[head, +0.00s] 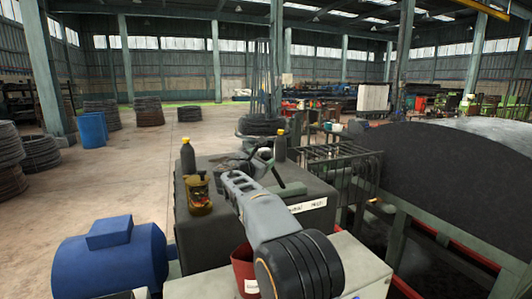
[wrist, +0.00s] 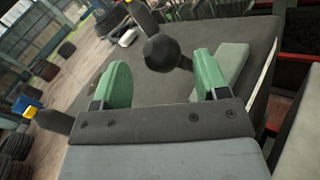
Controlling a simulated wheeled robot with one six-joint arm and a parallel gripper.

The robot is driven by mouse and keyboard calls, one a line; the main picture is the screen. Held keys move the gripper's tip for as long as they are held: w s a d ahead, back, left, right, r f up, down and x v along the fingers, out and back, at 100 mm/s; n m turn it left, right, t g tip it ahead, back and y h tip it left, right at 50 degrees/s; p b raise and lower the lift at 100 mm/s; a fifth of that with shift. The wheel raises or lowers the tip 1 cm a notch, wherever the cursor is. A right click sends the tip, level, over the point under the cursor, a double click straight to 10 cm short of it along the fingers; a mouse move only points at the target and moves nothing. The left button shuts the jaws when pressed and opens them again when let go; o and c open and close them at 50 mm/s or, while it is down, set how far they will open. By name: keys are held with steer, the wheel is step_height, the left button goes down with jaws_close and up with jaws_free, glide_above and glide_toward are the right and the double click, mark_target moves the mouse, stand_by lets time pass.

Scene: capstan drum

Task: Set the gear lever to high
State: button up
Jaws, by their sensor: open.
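The gear lever's round black knob (wrist: 165,52) shows in the wrist view just beyond and between my fingertips. A short stretch of its shaft runs right and passes behind the right finger. My gripper (wrist: 161,62) is open, with one green finger on each side of the knob in the picture; I see no clear contact. In the head view my arm reaches over the dark gearbox housing (head: 240,222), and my wrist hides part of the lever area. A white label (head: 308,205) sits on the housing's front edge; its text is too small to read surely.
Dark bottles with yellow caps stand at the housing's left (head: 187,156) and back (head: 280,149). An amber jar (head: 199,196) stands near its left edge. A blue motor (head: 110,255) is at left, the large dark drum (head: 455,175) at right. Open floor lies far left.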

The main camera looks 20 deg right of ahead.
steer(key=shift+p+x, duration=0.55)
steer(key=shift+x, duration=1.4)
steer(key=shift+c, duration=0.3)
